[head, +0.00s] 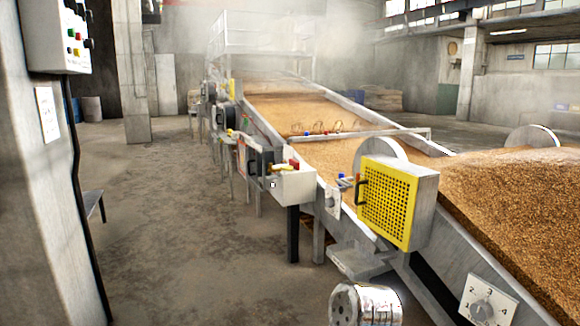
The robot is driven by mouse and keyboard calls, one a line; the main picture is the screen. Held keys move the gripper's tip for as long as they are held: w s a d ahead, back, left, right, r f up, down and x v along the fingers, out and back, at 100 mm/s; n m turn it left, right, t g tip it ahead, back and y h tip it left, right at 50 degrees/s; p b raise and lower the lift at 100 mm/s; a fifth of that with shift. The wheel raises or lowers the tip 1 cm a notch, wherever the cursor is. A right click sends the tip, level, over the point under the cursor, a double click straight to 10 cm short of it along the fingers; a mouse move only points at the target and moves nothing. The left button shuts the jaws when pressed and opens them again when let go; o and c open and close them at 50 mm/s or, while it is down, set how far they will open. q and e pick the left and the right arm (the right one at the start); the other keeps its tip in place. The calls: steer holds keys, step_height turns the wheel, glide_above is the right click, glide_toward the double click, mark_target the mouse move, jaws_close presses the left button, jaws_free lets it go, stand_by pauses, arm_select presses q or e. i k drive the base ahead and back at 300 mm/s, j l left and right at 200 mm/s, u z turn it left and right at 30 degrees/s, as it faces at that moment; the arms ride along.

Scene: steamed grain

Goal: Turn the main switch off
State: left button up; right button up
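No control here carries a readable main switch label, so I cannot tell which one it is. A grey control panel (57,37) with small coloured buttons and dark knobs is on the pillar at the upper left. A pale box (292,187) with a red knob on top sits on the near side of the conveyor, with dark parts beside it. A grey plate with a rotary dial (487,303) marked 2, 3 and 4 is at the lower right; its exact setting is hard to read. Neither of my grippers shows in the head view.
A long sloping conveyor (290,105) carries brown grain, with a large heap (520,200) at right. A yellow perforated guard (387,203) and a metal cylinder (365,305) stand at its near side. A concrete pillar (50,190) is at left. The floor between (180,220) is clear.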

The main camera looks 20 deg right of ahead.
mark_target(294, 164)
steer(key=i+j, duration=0.1)
steer(key=i, duration=2.1)
steer(key=i+z, duration=0.35)
steer(key=i+j+z, duration=0.1)
steer(key=i+z, duration=0.2)
steer(key=i+j+z, duration=0.2)
steer(key=z, duration=0.15)
